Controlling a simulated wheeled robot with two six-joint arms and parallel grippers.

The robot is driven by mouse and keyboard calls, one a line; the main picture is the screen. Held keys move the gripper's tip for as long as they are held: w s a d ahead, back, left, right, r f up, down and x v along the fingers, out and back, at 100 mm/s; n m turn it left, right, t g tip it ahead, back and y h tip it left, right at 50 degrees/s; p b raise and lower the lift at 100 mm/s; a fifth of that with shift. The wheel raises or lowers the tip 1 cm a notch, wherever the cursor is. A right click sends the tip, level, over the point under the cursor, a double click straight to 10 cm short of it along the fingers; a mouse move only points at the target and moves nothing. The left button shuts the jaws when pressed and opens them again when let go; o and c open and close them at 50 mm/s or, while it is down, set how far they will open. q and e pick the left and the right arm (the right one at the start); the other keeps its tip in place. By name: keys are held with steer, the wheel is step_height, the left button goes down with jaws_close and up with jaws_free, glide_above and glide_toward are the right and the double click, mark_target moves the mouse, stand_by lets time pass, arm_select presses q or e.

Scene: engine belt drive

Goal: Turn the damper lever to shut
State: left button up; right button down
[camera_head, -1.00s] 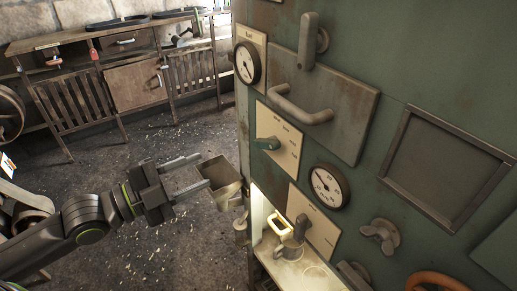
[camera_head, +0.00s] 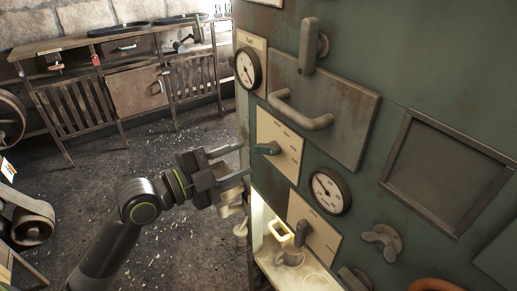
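A second, grey lever (camera_head: 302,232) sits on a lower cream plate (camera_head: 322,243). The plate lettering is too small to read, so I cannot tell which is the damper lever. My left gripper (camera_head: 246,159) is open and empty, its two fingers apart and pointing right. My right gripper is not in view.
Above the green lever are a gauge (camera_head: 248,69) and a door with a bent handle (camera_head: 300,112). Another gauge (camera_head: 330,191) is to the lower right. A workbench (camera_head: 135,83) stands behind.

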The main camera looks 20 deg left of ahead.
mark_target(261, 151)
arm_select(q)
steer(key=p+x, duration=0.1)
steer(key=x, duration=0.3)
steer(key=shift+w+d+r, duration=0.15)
steer(key=shift+w+d, duration=0.05)
steer(key=shift+w, duration=0.05)
steer(key=shift+w+d+p, duration=0.3)
steer(key=shift+w+d, duration=0.15)
steer(key=shift+w, duration=0.05)
jaws_close()
